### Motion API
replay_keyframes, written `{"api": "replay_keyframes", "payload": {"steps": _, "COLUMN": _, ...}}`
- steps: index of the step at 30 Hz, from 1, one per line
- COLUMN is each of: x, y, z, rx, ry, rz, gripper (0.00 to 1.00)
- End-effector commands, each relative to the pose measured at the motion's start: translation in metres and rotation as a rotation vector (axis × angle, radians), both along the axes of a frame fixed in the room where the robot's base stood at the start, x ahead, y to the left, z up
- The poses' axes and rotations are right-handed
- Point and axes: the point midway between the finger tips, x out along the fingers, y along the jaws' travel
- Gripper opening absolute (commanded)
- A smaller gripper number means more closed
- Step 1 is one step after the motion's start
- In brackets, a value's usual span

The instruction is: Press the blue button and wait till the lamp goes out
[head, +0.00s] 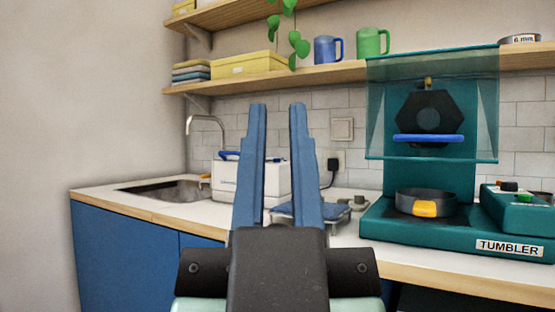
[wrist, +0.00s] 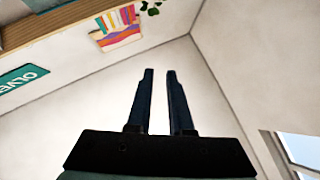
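A teal machine labelled TUMBLER (head: 510,247) stands on the counter at the right of the head view. Its control box (head: 523,217) at the far right carries a dark knob (head: 508,186) and a green button (head: 524,198); the picture's edge cuts it off. I cannot make out a blue button or a lamp there. The machine has a blue bar handle (head: 428,139) under a clear raised hood and a round pan with an orange tab (head: 425,209). My gripper (head: 278,108) points up in front of the counter, open and empty; it also shows in the wrist view (wrist: 160,74).
A white box (head: 225,182) and a blue-topped item (head: 333,210) sit on the counter behind my gripper, partly hidden. A sink (head: 165,190) is at the left. Shelves (head: 345,74) with mugs hang above. The wrist view shows mostly bare wall.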

Motion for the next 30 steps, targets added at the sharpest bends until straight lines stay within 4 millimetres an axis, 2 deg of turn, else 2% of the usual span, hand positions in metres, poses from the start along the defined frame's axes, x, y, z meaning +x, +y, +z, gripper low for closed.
{"api": "replay_keyframes", "payload": {"steps": 1, "x": 0.0001, "y": 0.0000, "z": -0.0001, "rx": 0.000, "ry": 0.000, "rz": 0.000, "gripper": 0.09}}
{"api": "replay_keyframes", "payload": {"steps": 3, "x": 0.0001, "y": 0.0000, "z": -0.0001, "rx": 0.000, "ry": 0.000, "rz": 0.000, "gripper": 0.00}}
{"api": "replay_keyframes", "payload": {"steps": 30, "x": 0.0001, "y": 0.0000, "z": -0.0001, "rx": 0.000, "ry": 0.000, "rz": 0.000, "gripper": 0.00}}
